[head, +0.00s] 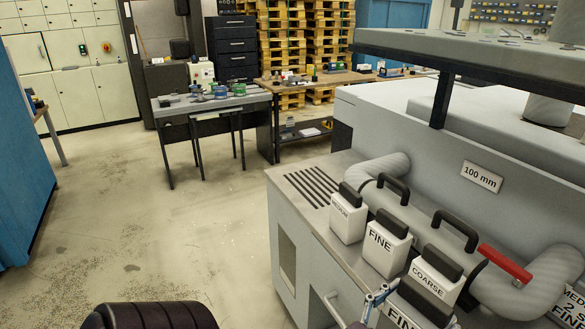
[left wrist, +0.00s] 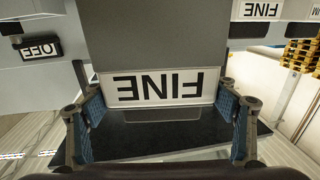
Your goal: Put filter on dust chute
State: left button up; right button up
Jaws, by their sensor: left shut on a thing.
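A white filter box labelled FINE (head: 400,318) with a black top grip is at the bottom of the head view, cut off by the frame edge. My left gripper (head: 376,300) is at its left side there. In the left wrist view my left gripper (left wrist: 165,118) has its blue pads on both sides of a box with an upside-down FINE label (left wrist: 153,87), shut on it. The dust chute (head: 440,215) is a thick pale pipe along the machine, with black handles and a red lever (head: 505,263). My right gripper is not in view.
Filter boxes marked MEDIUM (head: 347,222), FINE (head: 384,252) and COARSE (head: 434,282) stand in a row beside the chute. A 100 mm sign (head: 482,176) is on the machine. A slotted ledge (head: 310,187) lies left of the boxes. The floor at left is clear.

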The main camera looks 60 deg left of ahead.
aim_at(317, 185)
jog(key=i+j, duration=0.1)
jog(key=j, duration=0.35)
jog(key=j+u, duration=0.15)
jog(key=j, duration=0.3)
jog(key=i+j, duration=0.15)
jog(key=j, duration=0.25)
jog(key=i+j+u, duration=0.1)
jog(key=j, duration=0.35)
jog(key=i+j+u, duration=0.1)
jog(key=j, duration=0.35)
jog(key=i+j, duration=0.2)
jog(key=j, duration=0.2)
jog(key=k+u, duration=0.05)
